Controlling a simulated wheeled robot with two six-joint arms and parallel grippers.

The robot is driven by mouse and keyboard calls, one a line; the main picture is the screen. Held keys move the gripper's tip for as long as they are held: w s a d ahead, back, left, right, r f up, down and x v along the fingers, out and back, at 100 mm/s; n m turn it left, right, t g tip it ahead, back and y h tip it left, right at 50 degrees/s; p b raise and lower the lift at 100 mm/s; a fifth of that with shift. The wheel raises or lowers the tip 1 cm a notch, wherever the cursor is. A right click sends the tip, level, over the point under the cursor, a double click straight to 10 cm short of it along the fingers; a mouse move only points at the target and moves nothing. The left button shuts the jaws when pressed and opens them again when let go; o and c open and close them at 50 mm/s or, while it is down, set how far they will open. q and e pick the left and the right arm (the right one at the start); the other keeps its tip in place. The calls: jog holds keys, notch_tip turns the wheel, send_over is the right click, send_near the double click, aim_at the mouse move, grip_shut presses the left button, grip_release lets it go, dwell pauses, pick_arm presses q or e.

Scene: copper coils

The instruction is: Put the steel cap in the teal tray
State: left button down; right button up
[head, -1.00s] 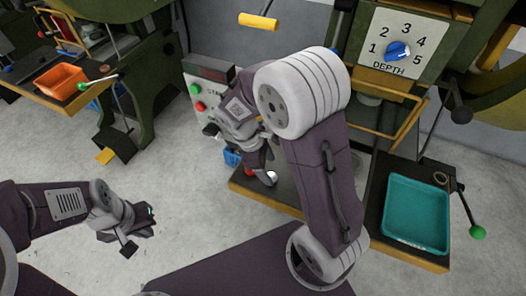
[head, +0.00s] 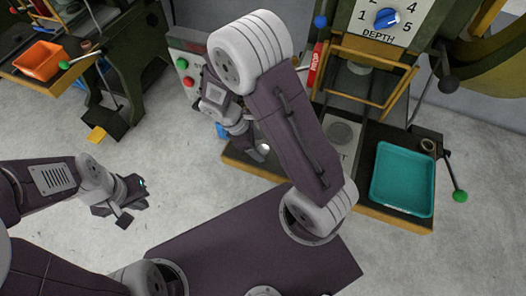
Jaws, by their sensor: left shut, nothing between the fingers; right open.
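The teal tray (head: 403,178) is empty and lies on the right part of the dark bench. A small pale, shiny piece (head: 264,148), which looks like the steel cap, shows at the left part of the bench, mostly hidden by my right gripper. My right gripper (head: 256,152) is open, pointing down right beside this piece; I cannot tell whether its fingers are around it or touch it. My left gripper (head: 128,207) is shut and empty, over the floor at the left, far from the bench.
A press with a depth dial (head: 387,19) and yellow guard frame stands behind the bench. A control panel (head: 183,68) is behind my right wrist. An orange bin (head: 40,60) is far left.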

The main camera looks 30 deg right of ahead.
jog(key=shift+x, duration=1.15)
jog(key=shift+w, duration=0.1)
jog(key=c, duration=0.3)
grip_shut()
jog(key=shift+r, duration=0.1)
notch_tip(320, 180, up, 4)
jog(key=shift+w+r+p, duration=0.1)
jog(key=shift+p, duration=0.55)
jog(key=s+d+r, duration=0.5)
jog(key=s+r, duration=0.1)
jog(key=s, duration=0.4)
jog(key=shift+s+r, duration=0.35)
jog(key=shift+s, duration=0.05)
